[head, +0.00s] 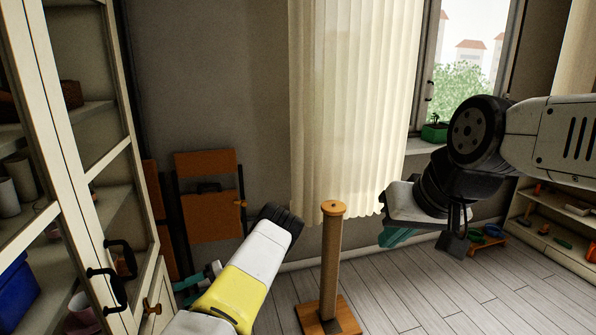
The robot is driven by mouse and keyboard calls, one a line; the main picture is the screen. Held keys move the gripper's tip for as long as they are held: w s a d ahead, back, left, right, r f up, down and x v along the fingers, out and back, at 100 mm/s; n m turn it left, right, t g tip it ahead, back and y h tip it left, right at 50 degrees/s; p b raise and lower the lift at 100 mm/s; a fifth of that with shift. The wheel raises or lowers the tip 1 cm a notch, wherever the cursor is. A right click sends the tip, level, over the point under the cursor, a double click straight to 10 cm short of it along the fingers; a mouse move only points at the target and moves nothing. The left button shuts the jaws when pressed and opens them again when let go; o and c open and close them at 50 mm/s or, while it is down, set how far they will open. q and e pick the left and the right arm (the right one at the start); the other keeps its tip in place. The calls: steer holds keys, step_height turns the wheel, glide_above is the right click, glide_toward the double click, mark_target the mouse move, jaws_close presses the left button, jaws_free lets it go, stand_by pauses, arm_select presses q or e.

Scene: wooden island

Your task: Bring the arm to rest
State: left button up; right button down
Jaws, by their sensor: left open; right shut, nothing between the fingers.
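My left arm (245,270), white and yellow, rises from the bottom with its black joint bent at the top. My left gripper (197,283) shows partly behind this arm, near the cabinet door. Its teal and grey parts are visible, it is open, and nothing is seen in it. My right arm (545,135), white with black joints, comes in from the right and bends down. My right gripper (396,237), with teal fingers, points down in front of the curtain's lower right edge. It is shut and empty, partly hidden by its own housing.
A glass-door cabinet (75,150) with black handles stands close on the left. A wooden post (332,260) on a square base stands between my arms. Folded orange chairs (210,190) lean on the wall. A low shelf (560,225) is at right. Plank floor (420,290) is clear at lower right.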

arm_select(q)
steer(key=s+d+r+t+h, duration=0.2)
steer(key=d+r+h, duration=0.2)
steer(key=r, duration=0.5)
steer(key=s+d+r+m+t+h, duration=0.1)
steer(key=s+d+r+h, duration=0.25)
steer(key=r, duration=0.55)
steer(key=s+d+r+t+h, duration=0.2)
steer(key=d+r+h, duration=0.25)
steer(key=r, duration=0.35)
steer(key=s+d+r+m+t+h, duration=0.2)
steer(key=s+d+r+t, duration=0.2)
steer(key=s+r, duration=0.3)
steer(key=s+d+r+m+t+h, duration=0.2)
steer(key=s+d+r+t, duration=0.2)
steer(key=s, duration=0.5)
step_height(320, 180, up, 3)
steer(key=shift+s+d+r+m, duration=0.1)
steer(key=shift+s+d+m, duration=0.25)
steer(key=shift+d, duration=0.85)
